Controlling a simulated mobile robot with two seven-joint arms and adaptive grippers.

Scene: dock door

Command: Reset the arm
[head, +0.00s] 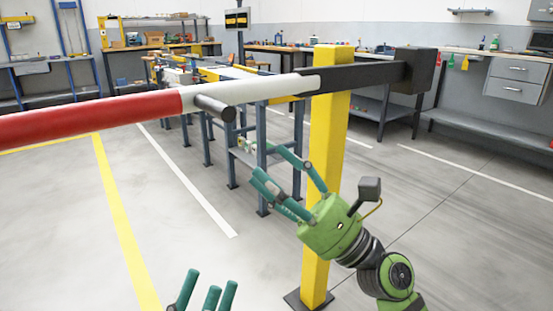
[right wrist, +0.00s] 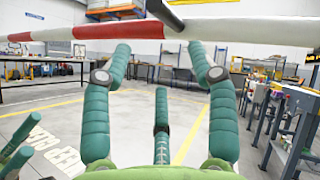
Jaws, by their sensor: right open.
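The barrier arm (head: 130,107), red and white with a dark rear section, lies roughly level across the head view. It passes by the yellow post (head: 328,170) and has a dark block (head: 414,70) at its right end. A short dark peg (head: 215,107) sticks out of its white part. The arm also crosses the top of the right wrist view (right wrist: 90,32), with the peg's dark end (right wrist: 165,12) above the fingers. My right gripper (head: 263,163) is open and empty, below the barrier arm and apart from it. My left gripper (head: 210,283) shows only fingers, spread apart and empty.
A long blue-legged bench (head: 262,140) stands behind the post. Workbenches line the walls, with a drawer unit (head: 516,82) at right. The grey floor at left, with a yellow line (head: 122,220), is clear.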

